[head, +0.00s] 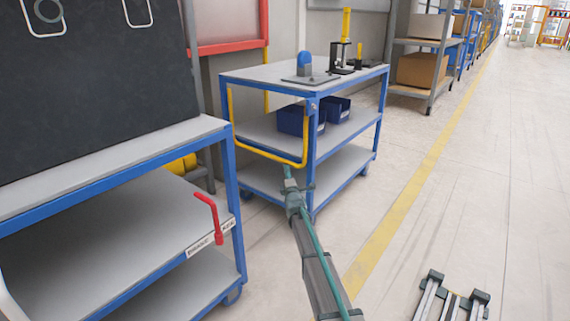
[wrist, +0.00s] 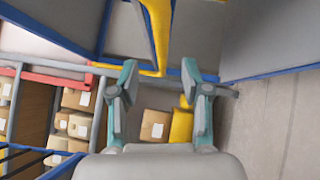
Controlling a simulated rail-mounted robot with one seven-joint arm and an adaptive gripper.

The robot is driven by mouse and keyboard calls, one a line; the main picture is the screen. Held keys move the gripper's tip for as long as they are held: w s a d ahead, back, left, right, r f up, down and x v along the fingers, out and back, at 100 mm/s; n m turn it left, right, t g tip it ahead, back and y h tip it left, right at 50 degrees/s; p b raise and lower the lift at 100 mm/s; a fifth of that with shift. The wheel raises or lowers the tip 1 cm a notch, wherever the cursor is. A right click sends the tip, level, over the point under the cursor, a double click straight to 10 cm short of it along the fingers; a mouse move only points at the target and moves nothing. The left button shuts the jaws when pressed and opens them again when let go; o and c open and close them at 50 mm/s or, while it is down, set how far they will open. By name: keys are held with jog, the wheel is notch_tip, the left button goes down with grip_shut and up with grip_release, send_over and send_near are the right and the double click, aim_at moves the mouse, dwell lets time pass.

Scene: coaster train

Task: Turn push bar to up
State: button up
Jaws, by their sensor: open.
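The push bar (head: 268,154) is a yellow U-shaped bar on the end of the middle blue-framed cart (head: 262,75). It hangs down, with its cross piece below the cart's middle shelf. My gripper (head: 288,172) is at the cross piece, coming from below and in front. In the wrist view my gripper (wrist: 160,72) has its two teal fingers spread apart, and the yellow push bar (wrist: 160,35) shows ahead between them. I cannot tell whether a finger touches the bar.
Another cart (head: 110,160) stands at the left, with a red lever (head: 213,218) at its corner. Blue bins (head: 292,121) sit on the middle cart's shelf, and a black and yellow device (head: 342,50) stands on top. The floor right of the yellow line (head: 415,180) is largely clear.

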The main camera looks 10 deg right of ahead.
aim_at(285, 161)
jog(key=w+b, duration=0.1)
jog(key=w, duration=0.1)
jog(key=w+b, duration=0.1)
jog(key=w, duration=0.2)
jog(key=w+b, duration=0.1)
jog(key=w, duration=0.2)
jog(key=shift+w+r, duration=0.2)
jog(key=shift+r, duration=0.2)
jog(key=shift+w+r, duration=0.15)
jog(key=shift+w, duration=0.45)
grip_shut()
